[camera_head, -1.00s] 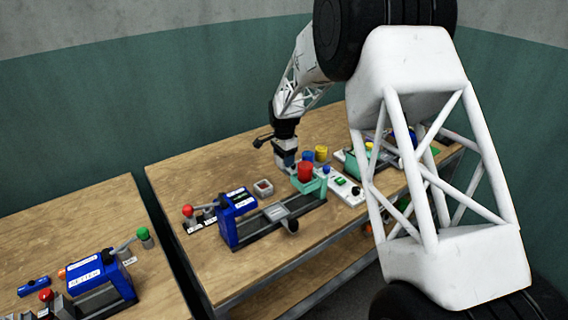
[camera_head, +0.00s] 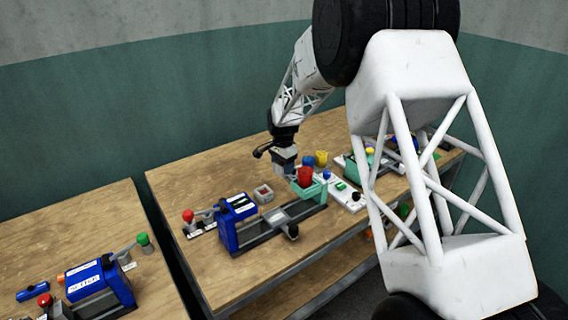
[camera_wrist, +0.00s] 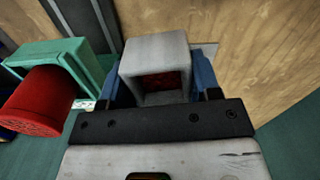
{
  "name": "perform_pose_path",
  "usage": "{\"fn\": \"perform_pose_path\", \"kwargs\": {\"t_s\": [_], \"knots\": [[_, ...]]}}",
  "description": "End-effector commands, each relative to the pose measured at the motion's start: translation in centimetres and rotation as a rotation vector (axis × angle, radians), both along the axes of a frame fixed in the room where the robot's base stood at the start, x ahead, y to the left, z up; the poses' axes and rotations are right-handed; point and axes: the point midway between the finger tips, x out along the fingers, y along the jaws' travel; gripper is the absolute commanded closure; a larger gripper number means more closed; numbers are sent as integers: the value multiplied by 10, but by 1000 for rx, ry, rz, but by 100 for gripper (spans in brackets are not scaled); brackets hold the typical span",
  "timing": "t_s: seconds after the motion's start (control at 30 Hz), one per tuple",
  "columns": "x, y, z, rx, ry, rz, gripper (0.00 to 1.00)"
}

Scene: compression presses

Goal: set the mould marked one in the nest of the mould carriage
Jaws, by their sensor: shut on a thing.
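My gripper (camera_head: 284,168) is low over the bench, behind the near blue press's rail. In the wrist view its blue fingers (camera_wrist: 159,82) are shut on a grey square mould (camera_wrist: 155,50) with a dark red hollow; no mark on it is legible. The near blue press (camera_head: 237,210) has a dark rail running right. A pale plate (camera_head: 279,213) on that rail looks like the mould carriage; its nest cannot be made out. A second grey mould (camera_head: 264,193) with a red middle stands on the bench, left of my gripper and apart from it.
A red cylinder (camera_head: 305,175) sits in a teal bracket (camera_head: 310,190) at the rail's right end, close to my gripper; the red cylinder (camera_wrist: 45,100) also shows left in the wrist view. A yellow cup (camera_head: 321,158) stands behind.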

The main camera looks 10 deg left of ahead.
Motion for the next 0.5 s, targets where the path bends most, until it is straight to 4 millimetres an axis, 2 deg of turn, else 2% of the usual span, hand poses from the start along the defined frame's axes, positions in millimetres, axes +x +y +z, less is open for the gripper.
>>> {"fn": "perform_pose_path", "kwargs": {"t_s": [0.5], "knots": [[-57,8,-9,0,-1,480,78]]}}
